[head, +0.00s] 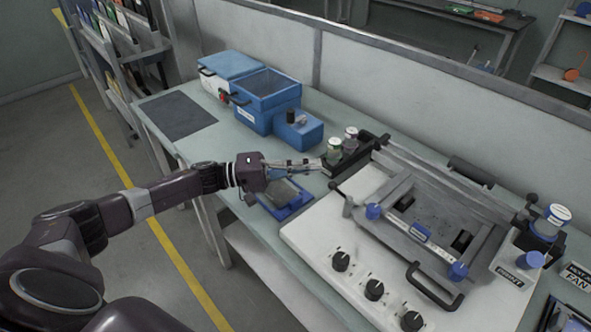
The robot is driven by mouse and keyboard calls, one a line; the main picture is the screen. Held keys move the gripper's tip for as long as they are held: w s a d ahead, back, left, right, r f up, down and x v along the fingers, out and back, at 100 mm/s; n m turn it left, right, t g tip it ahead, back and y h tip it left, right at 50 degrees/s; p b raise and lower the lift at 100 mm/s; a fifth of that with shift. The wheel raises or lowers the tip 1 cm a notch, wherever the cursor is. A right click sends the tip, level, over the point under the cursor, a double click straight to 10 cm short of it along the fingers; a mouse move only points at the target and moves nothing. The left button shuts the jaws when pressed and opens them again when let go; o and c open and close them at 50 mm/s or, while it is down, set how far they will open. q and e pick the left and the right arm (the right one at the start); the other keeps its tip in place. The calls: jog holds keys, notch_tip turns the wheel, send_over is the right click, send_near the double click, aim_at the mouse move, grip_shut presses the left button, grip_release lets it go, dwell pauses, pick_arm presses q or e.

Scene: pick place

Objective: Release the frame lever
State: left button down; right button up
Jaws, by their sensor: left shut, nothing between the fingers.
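A screen-printing style machine (345,235) with a white base stands on the right of the bench. Its grey metal frame (405,238) lies on top, with blue knobs (374,211) at its corners and a black handle (434,287) at the front. Which part is the frame lever, I cannot tell for sure. My left gripper (318,164) is shut and empty. It is above the bench, left of the machine, close to the jars in the black holder and apart from the frame. My right gripper is not in view.
A black holder (331,170) with lidded jars (334,150) stands beside my left gripper. A blue tray (287,208) lies below the arm. Blue bins (265,98) stand at the back. A dark mat (177,114) leaves free room at the far left. Another jar (553,220) is at right.

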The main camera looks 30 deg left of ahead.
pick_arm(q)
jog(key=d, duration=0.1)
jog(key=s+d, duration=0.1)
jog(key=d, duration=0.2)
jog(key=shift+s+f, duration=0.25)
jog(key=shift+s, duration=0.1)
jog(key=shift+d, duration=0.1)
